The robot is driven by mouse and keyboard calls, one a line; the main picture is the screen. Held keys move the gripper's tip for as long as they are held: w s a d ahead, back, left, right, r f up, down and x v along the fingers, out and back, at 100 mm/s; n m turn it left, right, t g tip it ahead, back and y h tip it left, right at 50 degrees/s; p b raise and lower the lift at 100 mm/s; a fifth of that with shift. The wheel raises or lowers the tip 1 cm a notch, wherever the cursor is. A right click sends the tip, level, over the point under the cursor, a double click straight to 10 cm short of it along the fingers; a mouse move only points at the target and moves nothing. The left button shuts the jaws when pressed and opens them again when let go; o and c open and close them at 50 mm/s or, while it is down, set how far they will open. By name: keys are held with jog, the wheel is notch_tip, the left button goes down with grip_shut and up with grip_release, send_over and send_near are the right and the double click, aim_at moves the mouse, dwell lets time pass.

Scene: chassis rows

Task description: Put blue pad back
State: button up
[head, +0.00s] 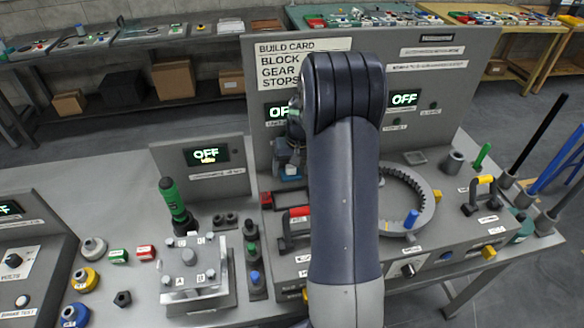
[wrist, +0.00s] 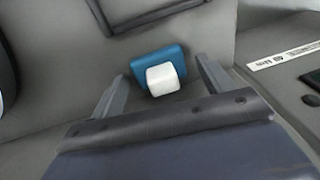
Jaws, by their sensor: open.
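In the wrist view, a blue pad (wrist: 146,58) with a white rounded knob (wrist: 162,79) on its near face shows against a grey surface. My gripper (wrist: 161,72) is open, with one finger to the left of the pad and one to the right. I see gaps between the pad and both fingers, so it is not gripped. I cannot tell how far beyond the fingertips it is. In the head view, my dark arm covers the middle of the bench, and my gripper is mostly hidden behind it.
A grey panel with a build card (head: 300,62) and lit OFF displays (head: 404,99) stands behind my arm. A grey ring (head: 425,215) lies to the right, a red-handled tool (head: 297,214) to the left. A clamped block fixture (head: 190,265) and green-handled tool (head: 172,200) stand further left.

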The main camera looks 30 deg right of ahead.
aim_at(297, 175)
notch_tip(297, 175, up, 12)
jog(key=s+d, duration=0.1)
jog(key=shift+s+b, duration=0.25)
jog(key=shift+b, duration=0.2)
jog(key=shift+r, duration=0.1)
